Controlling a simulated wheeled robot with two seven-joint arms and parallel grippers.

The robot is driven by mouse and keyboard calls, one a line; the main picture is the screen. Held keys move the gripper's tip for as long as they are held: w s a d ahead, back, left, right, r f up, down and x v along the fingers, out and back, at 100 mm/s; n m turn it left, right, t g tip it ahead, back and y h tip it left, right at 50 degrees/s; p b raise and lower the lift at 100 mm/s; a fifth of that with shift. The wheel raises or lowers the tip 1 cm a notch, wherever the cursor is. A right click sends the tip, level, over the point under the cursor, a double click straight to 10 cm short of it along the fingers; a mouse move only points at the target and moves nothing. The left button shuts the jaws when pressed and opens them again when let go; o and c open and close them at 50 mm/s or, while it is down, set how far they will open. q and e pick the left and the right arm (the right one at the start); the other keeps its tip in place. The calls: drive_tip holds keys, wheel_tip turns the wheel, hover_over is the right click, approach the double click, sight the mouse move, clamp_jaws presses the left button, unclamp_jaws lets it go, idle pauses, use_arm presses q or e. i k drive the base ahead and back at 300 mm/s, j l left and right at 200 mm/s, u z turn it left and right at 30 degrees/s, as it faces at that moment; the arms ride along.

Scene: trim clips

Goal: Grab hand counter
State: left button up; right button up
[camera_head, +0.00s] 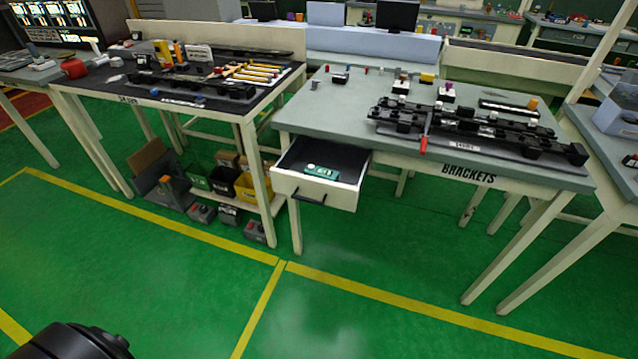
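A small green device with a pale face, which looks like the hand counter (321,171), lies inside an open drawer (316,192). The drawer is pulled out from the left front of the workbench marked "BRACKETS" (420,158). The drawer has a white front with a dark handle and a dark inside; nothing else shows in it. A black rounded part at the bottom left looks like part of my own arm. Neither of my grippers can be made out, and nothing of mine is near the drawer.
The brackets bench holds black rail fixtures (465,128) and small blocks. A dark-topped bench (180,85) with tools stands to its left, with bins (222,181) on a shelf below. Green floor (330,310) with yellow lines is clear in front.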

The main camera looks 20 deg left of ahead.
sight(320, 173)
drive_tip(key=i+j+z, duration=0.15)
drive_tip(key=j, duration=0.3)
drive_tip(key=i+j+z, duration=0.15)
drive_tip(key=j, duration=0.35)
drive_tip(key=j+z, duration=0.2)
drive_tip(key=j, duration=0.25)
